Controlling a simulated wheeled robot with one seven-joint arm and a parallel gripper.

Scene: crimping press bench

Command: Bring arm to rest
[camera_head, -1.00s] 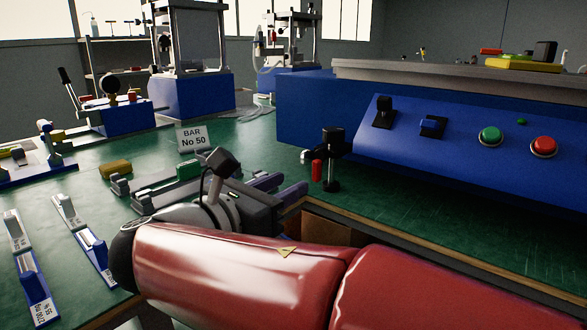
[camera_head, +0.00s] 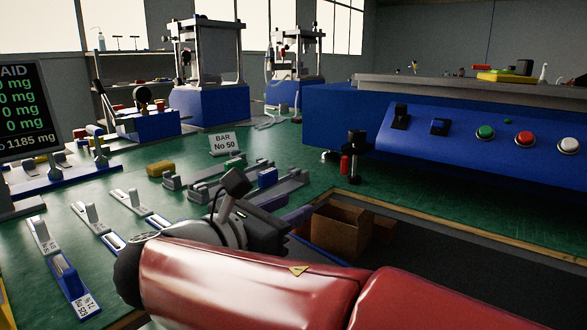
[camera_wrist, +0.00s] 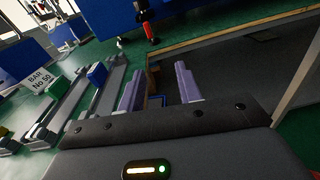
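My arm, with red covers, reaches across the lower part of the head view. My gripper (camera_head: 296,216) is at its end, with its purple fingers partly hidden behind the wrist. In the wrist view, the two fingers of my gripper (camera_wrist: 160,70) stand apart with nothing between them, so it is open and empty. It is beside the green bench top (camera_head: 120,185), near the edge of the opening in it. It is clear of the grey rails (camera_head: 220,185).
A cardboard box (camera_head: 338,228) sits below the bench opening. The blue press (camera_head: 335,125) with buttons is at the right. A "BAR No 50" sign (camera_head: 223,143), a yellow block (camera_head: 160,170) and blue fixtures (camera_head: 70,278) stand on the bench. A display (camera_head: 22,110) is at the left.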

